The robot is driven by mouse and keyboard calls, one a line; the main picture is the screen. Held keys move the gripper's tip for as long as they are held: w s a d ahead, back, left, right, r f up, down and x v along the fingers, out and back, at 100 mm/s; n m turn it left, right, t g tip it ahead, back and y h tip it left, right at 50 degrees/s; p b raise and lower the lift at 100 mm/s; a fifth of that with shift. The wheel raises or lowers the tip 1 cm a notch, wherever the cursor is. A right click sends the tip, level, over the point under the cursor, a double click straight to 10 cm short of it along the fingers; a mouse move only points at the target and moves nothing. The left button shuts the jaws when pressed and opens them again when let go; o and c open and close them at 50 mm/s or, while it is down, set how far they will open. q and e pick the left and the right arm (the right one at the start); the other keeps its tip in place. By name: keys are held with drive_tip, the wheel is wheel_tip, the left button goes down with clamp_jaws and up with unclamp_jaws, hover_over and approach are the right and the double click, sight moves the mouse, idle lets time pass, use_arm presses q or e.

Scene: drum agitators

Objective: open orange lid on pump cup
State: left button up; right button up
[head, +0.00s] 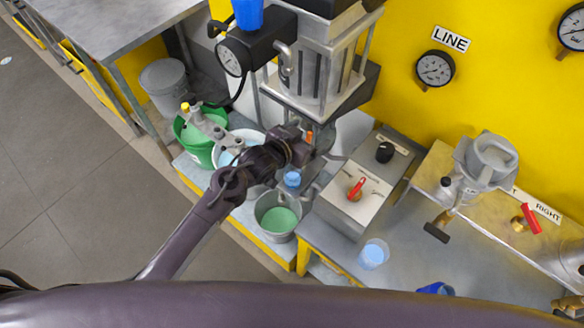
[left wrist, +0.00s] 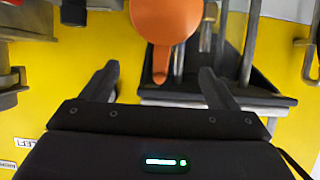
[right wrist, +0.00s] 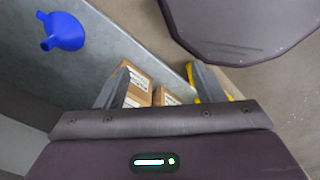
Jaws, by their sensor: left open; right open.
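The orange lid (left wrist: 167,20) is a round disc with a narrow tab pointing down between the fingers of my left gripper (left wrist: 158,80). The fingers are open, one either side of the tab, and it looks ungripped. In the head view my left gripper (head: 304,142) is below the grey pump machine (head: 318,60) and covers most of the lid; only a small orange bit shows. The cup under the lid cannot be made out. My right gripper (right wrist: 160,82) is open and empty, away from the lid, and shows only in its own wrist view.
Below my left gripper stand a pail of green liquid (head: 278,219) and a blue-capped bottle (head: 292,179). A control box (head: 355,193) with a red switch is to the right. The right wrist view shows a blue funnel (right wrist: 64,31) and cardboard boxes (right wrist: 138,82).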

idle(0.4)
use_arm(q)
drive_tip(key=p+v, duration=0.5)
drive_tip(key=v, duration=0.2)
idle(0.9)
